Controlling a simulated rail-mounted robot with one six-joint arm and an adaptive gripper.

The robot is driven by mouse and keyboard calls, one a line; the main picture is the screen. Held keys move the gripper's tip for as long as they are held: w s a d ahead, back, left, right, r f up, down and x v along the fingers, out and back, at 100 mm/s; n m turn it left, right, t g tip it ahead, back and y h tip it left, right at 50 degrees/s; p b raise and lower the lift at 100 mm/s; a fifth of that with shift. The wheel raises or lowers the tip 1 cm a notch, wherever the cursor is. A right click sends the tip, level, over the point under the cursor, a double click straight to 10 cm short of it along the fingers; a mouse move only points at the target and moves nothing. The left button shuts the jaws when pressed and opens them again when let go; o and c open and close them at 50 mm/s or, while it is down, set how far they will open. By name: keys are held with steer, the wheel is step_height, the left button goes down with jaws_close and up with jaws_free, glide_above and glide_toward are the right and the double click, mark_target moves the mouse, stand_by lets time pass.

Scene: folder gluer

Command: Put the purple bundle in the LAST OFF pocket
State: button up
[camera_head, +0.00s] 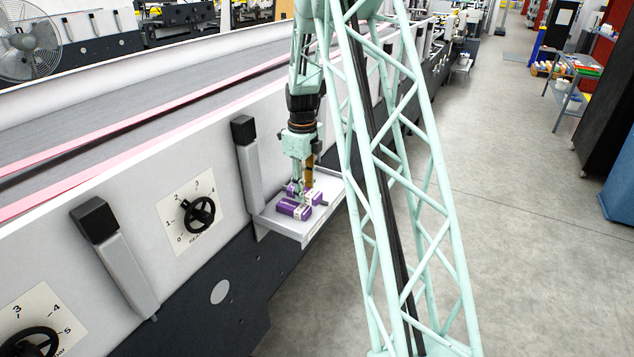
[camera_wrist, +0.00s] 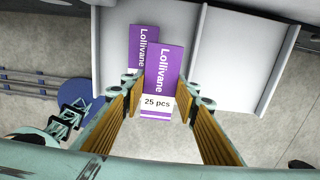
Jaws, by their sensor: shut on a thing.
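My gripper (camera_head: 302,193) points down over a pale tray (camera_head: 329,213) on the machine's side. It is shut on a purple bundle (camera_head: 314,198) marked "Lollivane", with a white "25 pcs" band, which also shows between the fingers in the wrist view (camera_wrist: 163,65). A second purple bundle (camera_head: 292,208) lies beside it in the tray; it also shows in the wrist view (camera_wrist: 142,40), partly covered by the held one. The wrist view shows the tray with a raised divider (camera_wrist: 190,58) right of the bundles and an empty space beyond. No LAST OFF marking is readable.
A grey post with a black cap (camera_head: 245,150) stands just left of the tray. A dial with a black handwheel (camera_head: 200,212) sits on the machine panel further left. The grey floor (camera_head: 530,230) on the right is clear.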

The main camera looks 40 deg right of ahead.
steer(key=p, duration=0.2)
glide_above(317, 184)
steer(key=shift+s+a+f, duration=0.1)
steer(key=shift+s+f, duration=0.05)
steer(key=shift+f, duration=0.6)
steer(key=shift+f, duration=0.1)
steer(key=shift+f+p, duration=0.3)
steer(key=shift+f, duration=1.35)
steer(key=shift+f, duration=0.15)
steer(key=o, duration=0.9)
steer(key=shift+r, duration=0.2)
steer(key=shift+r+b, duration=0.45)
steer(key=shift+r, duration=5.5)
